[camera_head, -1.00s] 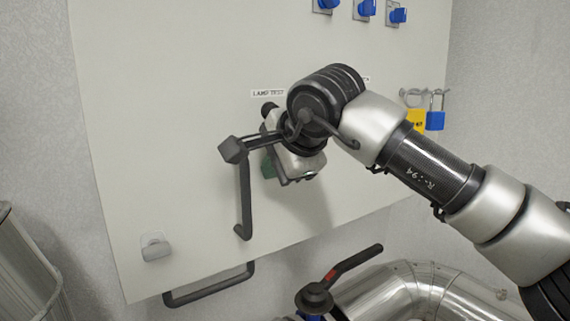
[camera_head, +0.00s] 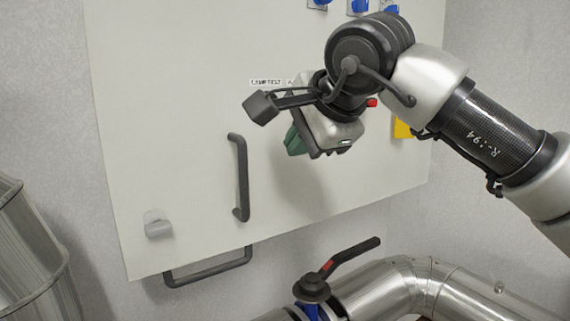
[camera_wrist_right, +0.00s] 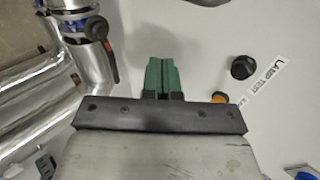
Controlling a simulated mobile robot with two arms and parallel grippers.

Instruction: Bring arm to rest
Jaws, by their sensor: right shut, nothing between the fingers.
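My right gripper (camera_head: 295,140) has green fingers and hangs in front of the pale panel (camera_head: 170,110), apart from it. My right arm comes in from the right and hides part of the panel behind it. In the right wrist view the green fingers (camera_wrist_right: 160,76) are together with nothing between them. My left gripper is in neither view.
A dark handle (camera_head: 240,178) is on the panel, with another bar (camera_head: 208,270) under its lower edge. A "LAMP TEST" label (camera_wrist_right: 268,75) sits beside a black knob (camera_wrist_right: 243,67). A valve lever (camera_head: 350,256) and silver pipe (camera_head: 400,275) are below. A yellow tag (camera_head: 402,129) is partly hidden.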

